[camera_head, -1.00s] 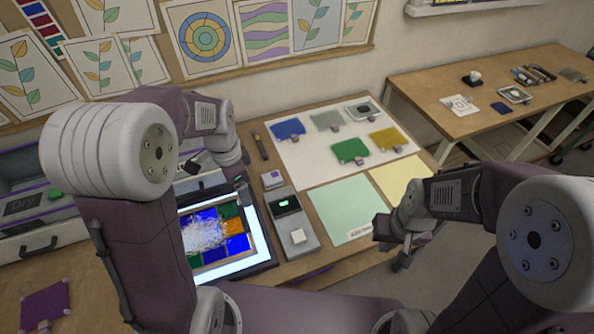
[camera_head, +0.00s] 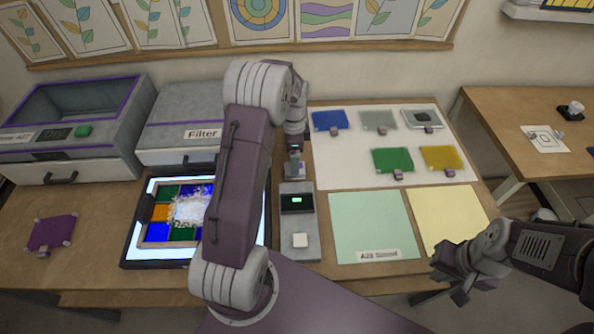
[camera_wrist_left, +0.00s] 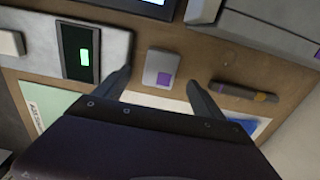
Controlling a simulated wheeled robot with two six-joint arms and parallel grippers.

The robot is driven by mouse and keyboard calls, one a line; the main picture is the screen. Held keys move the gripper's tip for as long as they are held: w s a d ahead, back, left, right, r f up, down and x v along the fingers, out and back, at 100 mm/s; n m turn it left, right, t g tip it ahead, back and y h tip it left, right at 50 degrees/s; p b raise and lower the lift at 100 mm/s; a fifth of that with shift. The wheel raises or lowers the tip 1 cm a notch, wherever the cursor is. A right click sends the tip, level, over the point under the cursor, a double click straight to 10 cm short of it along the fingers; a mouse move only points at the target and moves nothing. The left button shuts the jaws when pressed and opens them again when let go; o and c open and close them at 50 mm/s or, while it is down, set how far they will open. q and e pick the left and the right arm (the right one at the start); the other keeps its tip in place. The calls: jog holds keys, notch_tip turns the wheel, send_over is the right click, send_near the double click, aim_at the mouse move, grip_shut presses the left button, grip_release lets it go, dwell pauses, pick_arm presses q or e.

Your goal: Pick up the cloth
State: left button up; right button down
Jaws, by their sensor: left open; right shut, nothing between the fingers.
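A flat purple cloth-like square (camera_head: 52,233) with pale corner pieces lies on the table at the far left in the head view. I cannot tell for sure that it is the cloth. My left gripper (camera_head: 295,165) points down behind the grey device, far to the right of the purple square. In the left wrist view its open fingers (camera_wrist_left: 160,80) stand either side of a small grey block with a purple patch (camera_wrist_left: 158,68), with nothing visibly held. My right gripper (camera_head: 458,284) is shut and empty near the table's front right edge.
A lit panel (camera_head: 131,252) carries a coloured glass frame with whitish powder (camera_head: 190,209). A grey device (camera_head: 298,222) stands beside it. Colour samples lie on a white sheet (camera_head: 345,173). A dark pen-like tool (camera_wrist_left: 243,91) lies beside the small block.

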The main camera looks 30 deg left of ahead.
pick_arm(q)
jog(key=shift+w+f, duration=0.1)
jog(key=shift+f, duration=0.15)
jog(key=shift+a+f, duration=0.1)
jog(key=f, duration=0.5)
jog(key=shift+d, duration=0.2)
jog(key=shift+a+r, duration=0.1)
jog(key=c, duration=1.5)
jog(key=shift+o, duration=0.2)
jog(key=shift+r, duration=0.55)
notch_tip(320, 180, up, 3)
jog(key=shift+f, duration=0.1)
jog(key=s+d+r, duration=0.4)
jog(key=d+r, duration=0.3)
jog(key=d, duration=0.3)
jog(key=shift+s+d+b, duration=0.3)
jog(key=shift+s+d, duration=0.05)
jog(key=shift+d, duration=0.05)
